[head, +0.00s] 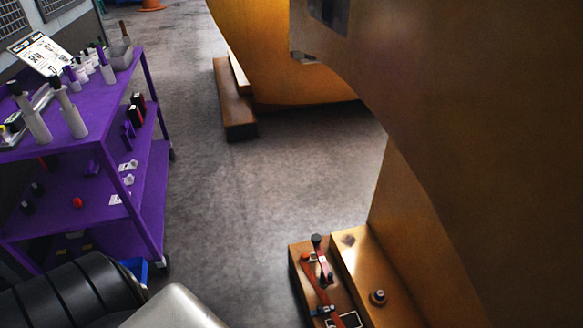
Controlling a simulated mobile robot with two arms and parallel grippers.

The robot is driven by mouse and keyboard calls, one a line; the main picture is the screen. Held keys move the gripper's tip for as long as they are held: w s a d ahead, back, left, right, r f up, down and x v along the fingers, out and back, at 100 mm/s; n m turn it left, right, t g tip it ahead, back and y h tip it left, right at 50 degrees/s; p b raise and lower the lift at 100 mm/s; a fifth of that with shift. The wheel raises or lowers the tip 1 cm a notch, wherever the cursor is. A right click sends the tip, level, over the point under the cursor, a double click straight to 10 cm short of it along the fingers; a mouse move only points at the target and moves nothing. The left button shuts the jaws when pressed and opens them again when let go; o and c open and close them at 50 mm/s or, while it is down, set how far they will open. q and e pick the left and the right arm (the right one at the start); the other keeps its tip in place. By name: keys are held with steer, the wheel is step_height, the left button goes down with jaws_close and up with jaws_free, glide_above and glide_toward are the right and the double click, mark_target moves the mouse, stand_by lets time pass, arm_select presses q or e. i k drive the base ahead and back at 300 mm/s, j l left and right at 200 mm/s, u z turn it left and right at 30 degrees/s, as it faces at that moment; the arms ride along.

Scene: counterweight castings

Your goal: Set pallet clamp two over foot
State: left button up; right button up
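A red toggle-like clamp (317,279) with a black knob lies on a brown block (299,262) at the bottom right. I cannot tell from any label whether it is pallet clamp two. Beside it is the tan foot (372,262) of the large brown casting (480,110), with a round bolt-like stud (377,297) on top. The clamp looks beside the foot's raised surface, not over it. The bottom frame edge cuts off the block and foot. Neither of my grippers is in view; only dark ribbed and grey parts of mine show at the bottom left.
A purple cart (146,190) at the left holds bottles, a printed sign (40,54) and small parts. A second orange-brown casting (270,50) stands behind, on a brown block (234,112). An orange cone (151,4) is far back. Grey floor (235,195) between cart and castings is clear.

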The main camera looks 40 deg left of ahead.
mark_target(322, 257)
steer(key=u, duration=0.9)
steer(key=i+j, duration=0.2)
steer(key=i+j+z, duration=0.1)
steer(key=j, duration=0.3)
steer(key=i+j, duration=0.25)
